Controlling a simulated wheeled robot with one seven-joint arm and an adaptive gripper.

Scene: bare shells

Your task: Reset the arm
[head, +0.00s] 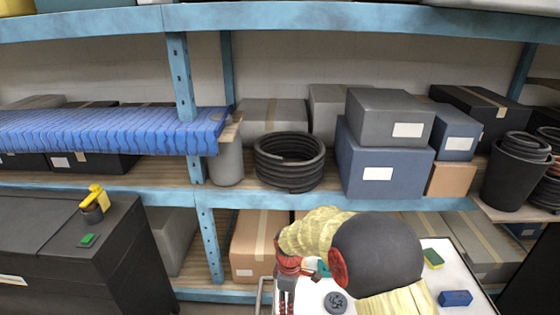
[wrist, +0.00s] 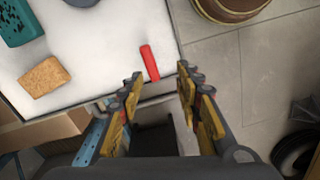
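My gripper shows in the wrist view (wrist: 160,84) with its two fingers spread apart and nothing between them. In the head view my arm reaches over a white tabletop (head: 462,268), and the gripper (head: 287,298) points down near its left edge. The white top also shows in the wrist view (wrist: 95,55). A small red bar (wrist: 149,62) lies on it near the edge, just ahead of the fingertips. My arm hides part of the tabletop in the head view.
On the white top are a tan block (wrist: 41,77), a teal object (wrist: 22,25), a green-and-yellow sponge (head: 432,258), a blue block (head: 456,298) and a dark round piece (head: 335,302). Blue shelving (head: 380,203) with boxes stands behind. Grey floor (wrist: 265,75) lies right of the table.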

